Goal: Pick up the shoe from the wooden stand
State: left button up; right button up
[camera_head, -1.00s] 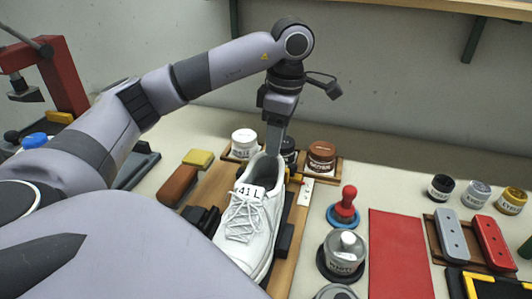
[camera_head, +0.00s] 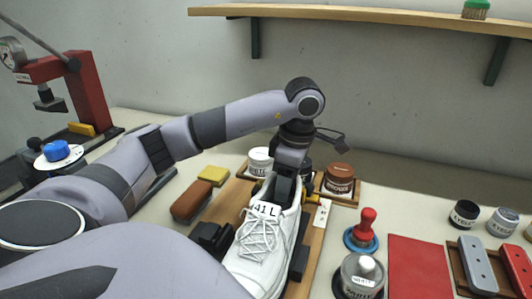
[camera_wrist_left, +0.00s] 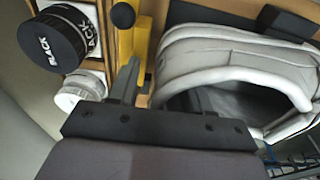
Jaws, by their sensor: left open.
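The white lace-up shoe (camera_head: 262,248), with a "41 L" label on its tongue, lies on the wooden stand (camera_head: 310,238) between dark side blocks. Its heel points to the back. My left gripper (camera_head: 286,188) points down at the heel opening and is open. In the left wrist view, the shoe's collar (camera_wrist_left: 235,50) fills the right side. One finger of the left gripper (camera_wrist_left: 158,92) reaches into the opening, and the other is outside, near a yellow clamp. The fingertips are partly hidden, and I cannot tell whether they touch the shoe. My right gripper is not in view.
Jars stand behind the heel, including a white one (camera_head: 260,162) and a brown one (camera_head: 339,179). A brown brush (camera_head: 192,200) and yellow sponge (camera_head: 213,175) lie left of the stand. A red-handled tool (camera_head: 365,228) and a red mat (camera_head: 420,268) are at right.

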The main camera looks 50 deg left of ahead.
pick_arm(q)
grip_shut()
jog(key=shift+r, duration=0.2)
